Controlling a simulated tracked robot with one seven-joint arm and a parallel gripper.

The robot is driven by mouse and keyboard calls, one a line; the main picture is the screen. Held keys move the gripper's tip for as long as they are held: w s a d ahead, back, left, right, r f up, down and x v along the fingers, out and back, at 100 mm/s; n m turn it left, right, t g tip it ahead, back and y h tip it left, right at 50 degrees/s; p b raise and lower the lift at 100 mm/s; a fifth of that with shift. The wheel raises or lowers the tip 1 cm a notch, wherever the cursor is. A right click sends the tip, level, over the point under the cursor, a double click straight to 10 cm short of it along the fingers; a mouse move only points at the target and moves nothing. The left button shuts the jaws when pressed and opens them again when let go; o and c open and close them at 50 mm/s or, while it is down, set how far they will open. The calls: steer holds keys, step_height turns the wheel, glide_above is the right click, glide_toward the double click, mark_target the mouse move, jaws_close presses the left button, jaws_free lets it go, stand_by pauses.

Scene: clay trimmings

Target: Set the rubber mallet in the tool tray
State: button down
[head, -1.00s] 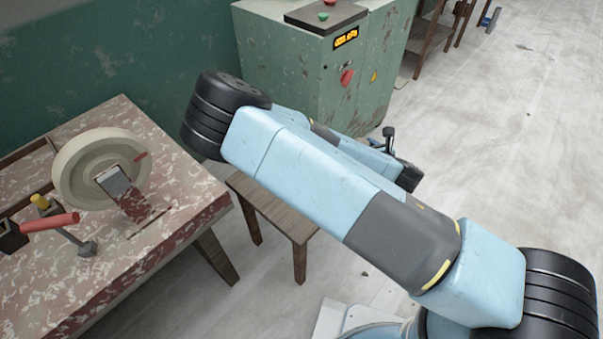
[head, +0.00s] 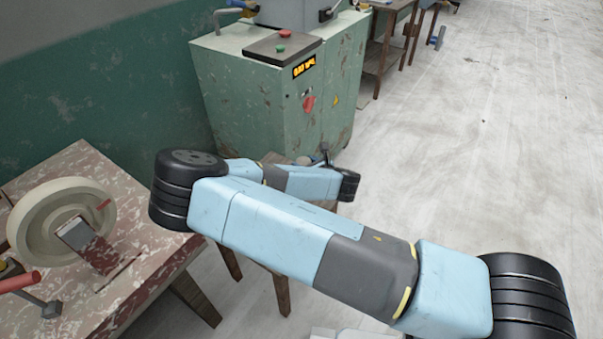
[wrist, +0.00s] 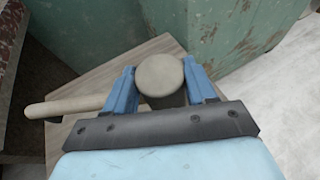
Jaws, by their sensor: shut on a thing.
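My gripper (wrist: 160,68) is shut on the rubber mallet (wrist: 160,78), with one blue finger on each side of its round beige head. The mallet's pale handle (wrist: 62,106) points left, passing behind the left finger. A wooden stool top (wrist: 152,48) lies beneath; I cannot tell whether the mallet touches it. In the head view my arm hides the mallet and most of the stool, whose leg (head: 282,295) shows below the arm. I cannot make out the tool tray in either view.
A worn red-and-white table (head: 150,235) at left carries a pale wheel (head: 40,225) and a red-handled tool (head: 20,282). A green machine cabinet (head: 250,100) stands behind my arm. More wooden furniture (head: 385,50) stands farther back. The floor at right is clear.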

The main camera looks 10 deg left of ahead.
steer(key=shift+w+a+f, duration=0.25)
steer(key=shift+w+f, duration=0.35)
steer(key=shift+f, duration=0.7)
steer(key=shift+w+a+f, duration=0.3)
steer(key=shift+w+f, duration=0.25)
steer(key=shift+f, duration=0.7)
steer(key=shift+w+a+f, duration=0.25)
steer(key=shift+w+f, duration=0.35)
steer(key=shift+f, duration=0.7)
steer(key=shift+c, duration=1.8)
jaws_free()
steer(key=shift+f, duration=0.1)
steer(key=v, duration=1.2)
